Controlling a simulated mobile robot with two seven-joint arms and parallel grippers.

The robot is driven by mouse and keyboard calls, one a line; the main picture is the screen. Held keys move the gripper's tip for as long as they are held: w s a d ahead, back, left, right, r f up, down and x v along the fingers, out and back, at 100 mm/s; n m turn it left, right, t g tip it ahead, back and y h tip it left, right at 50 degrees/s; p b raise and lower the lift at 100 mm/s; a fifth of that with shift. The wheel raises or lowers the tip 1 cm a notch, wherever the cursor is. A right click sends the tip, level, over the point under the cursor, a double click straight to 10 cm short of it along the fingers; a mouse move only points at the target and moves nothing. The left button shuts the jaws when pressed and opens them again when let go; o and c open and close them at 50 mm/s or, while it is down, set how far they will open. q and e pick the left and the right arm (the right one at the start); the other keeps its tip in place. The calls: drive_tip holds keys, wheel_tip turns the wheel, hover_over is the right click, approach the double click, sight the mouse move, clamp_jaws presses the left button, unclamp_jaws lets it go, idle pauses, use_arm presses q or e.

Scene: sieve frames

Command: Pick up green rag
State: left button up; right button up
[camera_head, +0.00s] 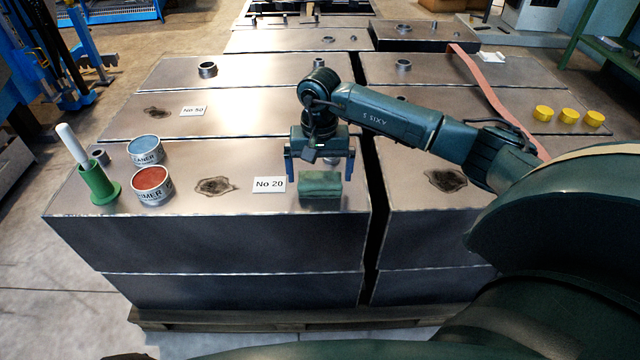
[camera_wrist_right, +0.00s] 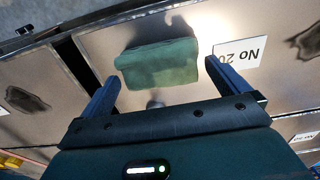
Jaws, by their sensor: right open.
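The green rag (camera_head: 320,186) is a folded, block-like cloth lying on the metal box top near its front edge, just right of the "No 20" label (camera_head: 269,184). My right gripper (camera_head: 319,180) is open above and just behind the rag, pointing down, with its fingers spread to either side. In the right wrist view the rag (camera_wrist_right: 158,64) lies beyond the open fingertips (camera_wrist_right: 162,72), and nothing is held between them. My left gripper is not in view.
A blue-topped can (camera_head: 145,150), a red-topped can (camera_head: 152,184) and a green holder with a white handle (camera_head: 99,185) stand at the left. Yellow caps (camera_head: 568,116) and a pink strap (camera_head: 490,90) lie at the right. A dark gap (camera_head: 375,215) separates the boxes.

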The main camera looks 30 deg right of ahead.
sight(320, 176)
wheel_tip(320, 176, down, 3)
drive_tip(key=shift+r, duration=0.15)
drive_tip(key=shift+c, duration=0.6)
drive_tip(key=c, duration=0.7)
drive_tip(key=shift+r, duration=0.1)
drive_tip(key=shift+r, duration=0.2)
wheel_tip(320, 176, up, 9)
drive_tip(key=shift+f+p, duration=0.2)
drive_tip(key=shift+p, duration=0.3)
drive_tip(key=shift+r, duration=0.5)
